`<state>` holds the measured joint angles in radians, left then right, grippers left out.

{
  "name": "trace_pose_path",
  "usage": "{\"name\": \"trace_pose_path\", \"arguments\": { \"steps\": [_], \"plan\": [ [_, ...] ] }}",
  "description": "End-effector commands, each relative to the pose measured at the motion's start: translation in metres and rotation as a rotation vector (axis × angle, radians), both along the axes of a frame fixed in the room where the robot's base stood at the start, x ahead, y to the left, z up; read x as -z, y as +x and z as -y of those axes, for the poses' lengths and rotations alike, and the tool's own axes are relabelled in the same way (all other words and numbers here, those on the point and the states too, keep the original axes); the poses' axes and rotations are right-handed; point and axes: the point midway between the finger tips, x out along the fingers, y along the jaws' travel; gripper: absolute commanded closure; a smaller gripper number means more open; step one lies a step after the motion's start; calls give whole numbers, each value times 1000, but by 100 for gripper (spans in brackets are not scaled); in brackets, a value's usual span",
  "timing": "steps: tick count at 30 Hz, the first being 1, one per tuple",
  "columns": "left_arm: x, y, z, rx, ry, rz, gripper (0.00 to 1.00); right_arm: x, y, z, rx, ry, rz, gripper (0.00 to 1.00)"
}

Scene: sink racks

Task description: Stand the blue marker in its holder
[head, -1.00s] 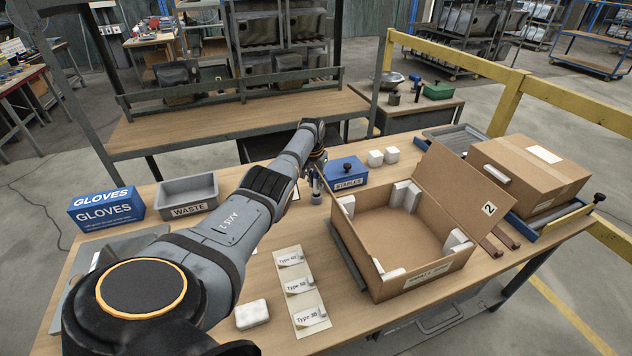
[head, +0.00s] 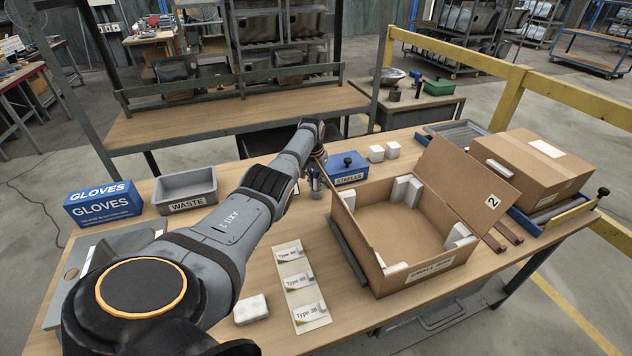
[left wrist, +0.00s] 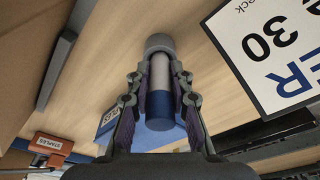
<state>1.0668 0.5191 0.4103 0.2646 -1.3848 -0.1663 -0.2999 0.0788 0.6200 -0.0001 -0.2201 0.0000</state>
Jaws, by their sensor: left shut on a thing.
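The blue marker (left wrist: 160,106) is between the fingers of my left gripper (left wrist: 160,98), which is shut on it in the left wrist view. Its blue part is nearest the camera, with a white stretch beyond. A wider grey round piece (left wrist: 158,43) is at the far end; I cannot tell if it is the marker's own end or a holder. In the head view my left gripper (head: 318,160) is over the table left of the blue staples box, mostly hidden by its arm. A small grey cylinder (head: 316,189) shows just below it. My right gripper is not in view.
A waste bin (head: 186,190) and gloves box (head: 102,205) are at left. A label strip (head: 300,285) and white block (head: 251,309) lie in front.

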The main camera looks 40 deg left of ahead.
Motion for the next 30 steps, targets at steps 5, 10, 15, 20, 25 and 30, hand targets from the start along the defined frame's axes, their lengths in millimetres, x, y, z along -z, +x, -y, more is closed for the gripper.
{"name": "trace_pose_path", "arguments": {
  "steps": [5,10,15,20,25,30],
  "plan": [
    [2,0,0,0,0,1,70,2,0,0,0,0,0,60],
    [2,0,0,0,0,0,53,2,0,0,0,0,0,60],
    [2,0,0,0,0,0,53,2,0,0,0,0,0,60],
    [-2,0,-1,0,2,2,53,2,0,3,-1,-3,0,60],
    [-23,-3,-1,0,4,4,53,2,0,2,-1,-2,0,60],
    [-66,-9,2,1,4,4,53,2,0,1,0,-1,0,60]
  ]
}}
